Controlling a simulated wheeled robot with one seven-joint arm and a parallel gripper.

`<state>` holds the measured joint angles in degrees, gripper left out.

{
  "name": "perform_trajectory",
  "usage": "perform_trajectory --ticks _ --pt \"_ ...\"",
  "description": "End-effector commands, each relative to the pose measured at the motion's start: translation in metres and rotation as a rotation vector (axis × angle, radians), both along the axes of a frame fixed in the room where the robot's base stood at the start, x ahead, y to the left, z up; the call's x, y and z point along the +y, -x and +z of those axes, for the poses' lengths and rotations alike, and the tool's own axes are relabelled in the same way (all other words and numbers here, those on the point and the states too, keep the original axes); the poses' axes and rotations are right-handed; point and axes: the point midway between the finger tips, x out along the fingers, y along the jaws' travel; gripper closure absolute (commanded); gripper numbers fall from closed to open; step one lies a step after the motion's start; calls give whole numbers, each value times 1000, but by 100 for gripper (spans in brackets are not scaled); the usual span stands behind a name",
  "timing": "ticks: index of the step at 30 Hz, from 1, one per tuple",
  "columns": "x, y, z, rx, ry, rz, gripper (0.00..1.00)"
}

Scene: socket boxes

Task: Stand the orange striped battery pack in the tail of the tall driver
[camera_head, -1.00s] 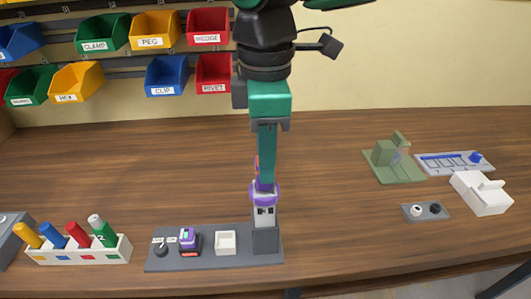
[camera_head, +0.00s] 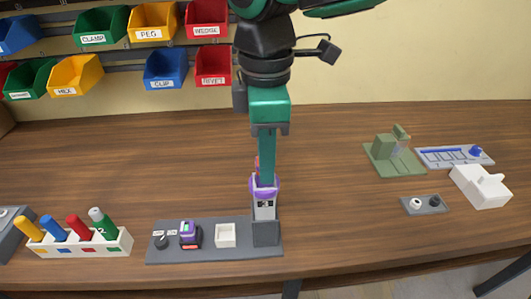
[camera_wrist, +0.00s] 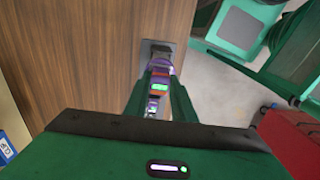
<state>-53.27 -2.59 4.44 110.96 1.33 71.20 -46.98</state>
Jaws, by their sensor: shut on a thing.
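The tall driver (camera_head: 264,210) stands upright in a dark socket block at the right end of the grey board. It has a grey-white body and a purple collar at its top. My gripper (camera_head: 266,182) points straight down, right above the collar. It is shut on the orange striped battery pack (camera_wrist: 159,87), which shows orange bands and a green patch between the fingers in the wrist view. In the head view a bit of orange-red shows beside the fingers. The fingers hide most of the pack, and I cannot tell how deep it sits in the driver's tail.
On the grey board (camera_head: 205,252) are a dark knob (camera_head: 161,241), a purple-topped block (camera_head: 188,232) in a black holder and a white square tray (camera_head: 225,235). A white rack (camera_head: 80,245) of coloured pegs stands left. Green, white and grey fixtures stand right.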

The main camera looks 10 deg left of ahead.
Motion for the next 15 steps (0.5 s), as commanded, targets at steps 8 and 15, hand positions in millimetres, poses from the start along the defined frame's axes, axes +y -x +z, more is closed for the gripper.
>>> perform_trajectory --ticks 8,15 --pt "0 0 -1 0 0 1 95" --pt "1 0 -8 -1 -1 2 95"
